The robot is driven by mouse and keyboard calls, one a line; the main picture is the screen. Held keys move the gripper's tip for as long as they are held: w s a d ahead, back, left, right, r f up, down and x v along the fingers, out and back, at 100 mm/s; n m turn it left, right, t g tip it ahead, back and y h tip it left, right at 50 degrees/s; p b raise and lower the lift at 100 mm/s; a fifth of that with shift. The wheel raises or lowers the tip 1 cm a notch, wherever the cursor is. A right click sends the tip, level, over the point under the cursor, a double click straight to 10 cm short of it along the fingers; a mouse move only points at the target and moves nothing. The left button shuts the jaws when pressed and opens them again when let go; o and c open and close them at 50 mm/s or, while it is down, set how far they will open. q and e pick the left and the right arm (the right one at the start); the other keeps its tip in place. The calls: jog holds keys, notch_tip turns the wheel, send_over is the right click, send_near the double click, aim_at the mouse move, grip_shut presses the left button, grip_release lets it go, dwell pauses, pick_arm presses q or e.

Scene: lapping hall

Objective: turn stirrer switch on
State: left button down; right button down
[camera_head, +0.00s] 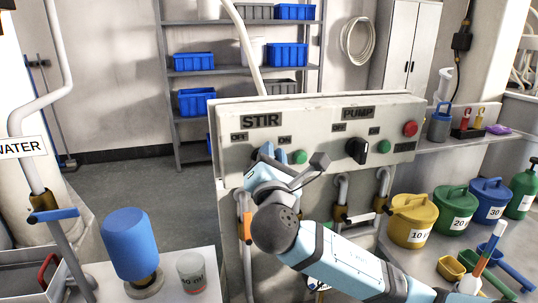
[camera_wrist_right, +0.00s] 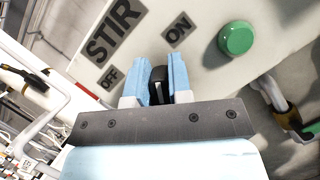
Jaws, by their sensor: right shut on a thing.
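The grey control panel (camera_head: 220,140) carries a STIR label (camera_head: 262,120), with OFF on the left and ON on the right below it. My right gripper (camera_head: 268,154) is at the panel under this label. In the right wrist view, its two light-blue fingers (camera_wrist_right: 158,82) are shut on the black stirrer switch (camera_wrist_right: 159,73), one on each side. The ON label (camera_wrist_right: 179,31) and the OFF label (camera_wrist_right: 110,78) show near the fingers. In the head view the gripper hides the switch, and I cannot tell which label it points to. My left gripper is not in view.
A green button (camera_head: 300,157) sits close right of the gripper. The black pump switch (camera_head: 356,151) and a red button (camera_head: 410,128) are farther right. Pipes with valve handles run below the panel. A blue cylinder (camera_head: 130,245) and a beaker (camera_head: 191,272) stand at lower left.

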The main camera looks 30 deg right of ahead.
jog(key=m, duration=0.2)
jog(key=m+g, duration=0.1)
jog(key=m, duration=0.1)
jog(key=shift+d+f+h+p, duration=0.2)
jog(key=shift+h+p, duration=0.15)
jog(key=shift+h, duration=0.05)
jog(key=shift+s+f+m+g, duration=0.15)
jog(key=shift+m+g, duration=0.45)
jog(key=shift+m, duration=0.4)
jog(key=shift+d, duration=0.1)
jog(key=c, duration=1)
grip_release()
jog(key=shift+c, duration=0.2)
jog(key=v, duration=1.3)
jog(key=shift+s+a+b, duration=0.25)
jog(key=shift+a+b, duration=0.1)
jog(key=shift+b, duration=0.05)
